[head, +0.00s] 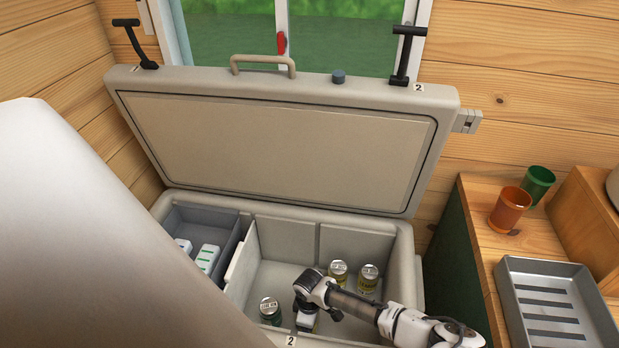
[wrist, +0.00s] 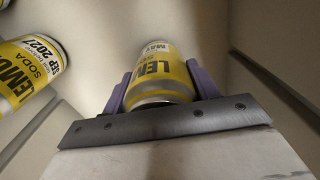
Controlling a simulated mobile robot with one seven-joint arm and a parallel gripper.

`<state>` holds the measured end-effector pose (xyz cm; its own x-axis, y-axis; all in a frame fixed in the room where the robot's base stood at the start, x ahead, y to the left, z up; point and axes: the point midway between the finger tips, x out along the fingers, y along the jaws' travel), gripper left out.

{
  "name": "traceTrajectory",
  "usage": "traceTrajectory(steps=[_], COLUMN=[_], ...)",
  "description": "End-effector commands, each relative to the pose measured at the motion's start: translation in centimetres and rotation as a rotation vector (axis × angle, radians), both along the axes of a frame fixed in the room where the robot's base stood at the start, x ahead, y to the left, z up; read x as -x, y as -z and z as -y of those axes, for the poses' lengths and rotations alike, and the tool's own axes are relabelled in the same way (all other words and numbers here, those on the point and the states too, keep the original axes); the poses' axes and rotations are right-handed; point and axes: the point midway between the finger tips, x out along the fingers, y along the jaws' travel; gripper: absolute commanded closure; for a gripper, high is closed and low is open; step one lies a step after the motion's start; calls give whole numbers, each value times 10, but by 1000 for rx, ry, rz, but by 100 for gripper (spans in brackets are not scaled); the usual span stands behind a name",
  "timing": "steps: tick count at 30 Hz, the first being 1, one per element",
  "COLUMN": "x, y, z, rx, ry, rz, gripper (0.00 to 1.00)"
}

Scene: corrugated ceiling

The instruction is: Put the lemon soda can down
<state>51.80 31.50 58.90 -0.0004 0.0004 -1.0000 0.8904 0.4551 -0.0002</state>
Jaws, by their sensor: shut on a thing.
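My gripper (wrist: 158,92) is shut on a yellow and silver lemon soda can (wrist: 160,70), with one purple finger on each side of it. In the head view my gripper (head: 305,318) reaches down inside the open cooler (head: 408,240), near its front wall. The held can is mostly hidden there by my wrist. I cannot tell whether its base touches the cooler floor. Another lemon soda can (wrist: 28,70) shows at the left of the wrist view. Two yellow cans (head: 338,272) (head: 368,278) stand at the right of the compartment.
A dark can (head: 270,311) stands left of my gripper. A divider (head: 240,262) separates a grey tray (head: 225,210) holding white cartons (head: 207,258). The raised lid (head: 270,140) leans at the back. Cups (head: 510,208) and a metal tray (head: 558,300) sit on the right counter.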

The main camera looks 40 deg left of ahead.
Motion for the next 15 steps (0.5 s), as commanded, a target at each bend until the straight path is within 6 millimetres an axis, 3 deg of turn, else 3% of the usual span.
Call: traceTrajectory(steps=[9,10,15], x=[0,0,0], y=[4,3,3], z=[0,0,0], rx=[0,1,1], ry=[1,1,1], rz=[0,0,0], gripper=[75,38,19])
